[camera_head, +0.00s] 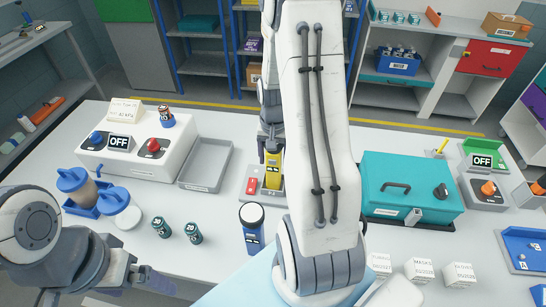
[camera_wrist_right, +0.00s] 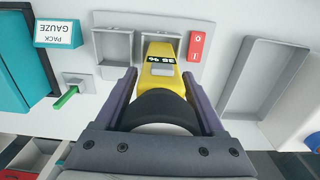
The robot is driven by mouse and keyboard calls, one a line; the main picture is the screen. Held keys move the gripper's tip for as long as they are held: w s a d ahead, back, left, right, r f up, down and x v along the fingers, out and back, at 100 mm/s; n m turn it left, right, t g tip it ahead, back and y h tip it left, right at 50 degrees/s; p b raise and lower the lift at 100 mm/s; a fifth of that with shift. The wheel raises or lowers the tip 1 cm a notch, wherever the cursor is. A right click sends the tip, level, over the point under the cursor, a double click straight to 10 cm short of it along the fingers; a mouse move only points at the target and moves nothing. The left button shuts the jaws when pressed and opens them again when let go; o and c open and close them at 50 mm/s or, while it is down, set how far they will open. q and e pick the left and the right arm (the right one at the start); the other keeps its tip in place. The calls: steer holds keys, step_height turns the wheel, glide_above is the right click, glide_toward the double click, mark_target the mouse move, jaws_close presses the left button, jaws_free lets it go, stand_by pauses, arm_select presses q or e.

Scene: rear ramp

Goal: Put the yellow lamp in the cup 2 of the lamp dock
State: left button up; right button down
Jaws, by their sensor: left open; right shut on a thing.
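The yellow lamp (camera_head: 273,172), with a black body end, is held by my right gripper in the head view. The right wrist view shows the lamp (camera_wrist_right: 161,70) between the two fingers of my right gripper (camera_wrist_right: 160,76), over the lamp dock (camera_wrist_right: 137,22). Its yellow end overlaps the cup nearer the red switch; I cannot tell whether it is inside or above. The other cup (camera_wrist_right: 114,46) looks empty. Cup numbers are not readable. The dock (camera_head: 250,199) is partly hidden by my right arm in the head view. My left gripper (camera_head: 146,281) is open and empty at lower left.
A red switch (camera_wrist_right: 197,46) sits on the dock. A grey tray (camera_head: 206,166) lies to the left and a teal case (camera_head: 410,185) to the right. A blue-and-white bottle (camera_head: 252,229) and two dark green cans (camera_head: 178,231) stand in front.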

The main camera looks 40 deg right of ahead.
steer(key=shift+f, duration=0.2)
jaws_free()
steer(key=shift+r, duration=0.6)
step_height(320, 180, up, 11)
steer(key=shift+r+b, duration=0.15)
steer(key=shift+b, duration=0.6)
